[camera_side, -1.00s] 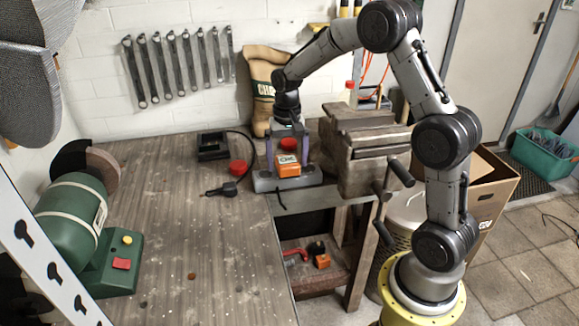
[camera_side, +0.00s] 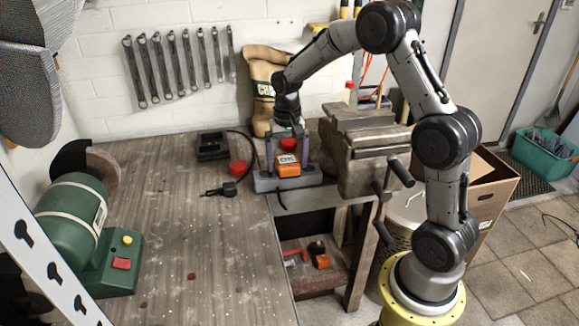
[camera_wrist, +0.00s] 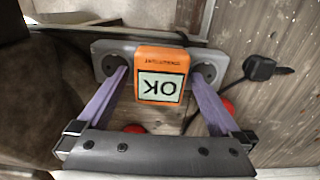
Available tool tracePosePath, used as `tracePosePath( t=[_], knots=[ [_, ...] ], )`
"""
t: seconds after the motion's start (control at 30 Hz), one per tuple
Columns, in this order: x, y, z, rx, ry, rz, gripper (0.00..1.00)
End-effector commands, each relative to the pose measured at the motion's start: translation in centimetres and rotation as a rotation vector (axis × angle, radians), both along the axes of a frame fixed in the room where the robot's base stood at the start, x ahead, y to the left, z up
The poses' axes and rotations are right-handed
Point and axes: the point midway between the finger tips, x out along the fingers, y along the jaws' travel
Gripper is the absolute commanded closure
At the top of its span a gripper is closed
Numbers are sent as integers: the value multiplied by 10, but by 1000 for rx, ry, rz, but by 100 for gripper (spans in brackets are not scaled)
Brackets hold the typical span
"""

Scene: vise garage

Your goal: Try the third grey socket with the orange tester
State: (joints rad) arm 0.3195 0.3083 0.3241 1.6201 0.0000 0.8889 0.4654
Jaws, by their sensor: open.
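The orange tester (camera_side: 289,169) sits on the grey socket strip (camera_side: 262,185) at the right edge of the bench. In the wrist view the tester (camera_wrist: 161,62) reads OK on its pale display. It covers the middle of the strip (camera_wrist: 103,47), and one round socket shows on each side of it. Which socket counts as the third I cannot tell. My gripper (camera_side: 287,160) is above the strip, with its purple fingers on either side of the tester. In the wrist view my gripper (camera_wrist: 161,74) is open, with a gap between each finger and the tester.
A vise (camera_side: 365,150) stands close to the right of the strip. A black plug (camera_side: 222,189) with its cable, a red round object (camera_side: 238,168) and a black tray (camera_side: 212,146) lie to the left. A bench grinder (camera_side: 75,220) is far left.

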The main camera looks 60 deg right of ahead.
Motion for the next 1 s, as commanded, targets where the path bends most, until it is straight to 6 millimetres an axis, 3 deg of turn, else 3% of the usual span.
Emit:
tracePosePath(
  t=[0.27,0.8,1.0],
  knots=[
    [0,0,0,0,0,0,2],
    [0,0,0,0,0,0,99],
    [0,0,1,0,0,0,100]
  ],
)
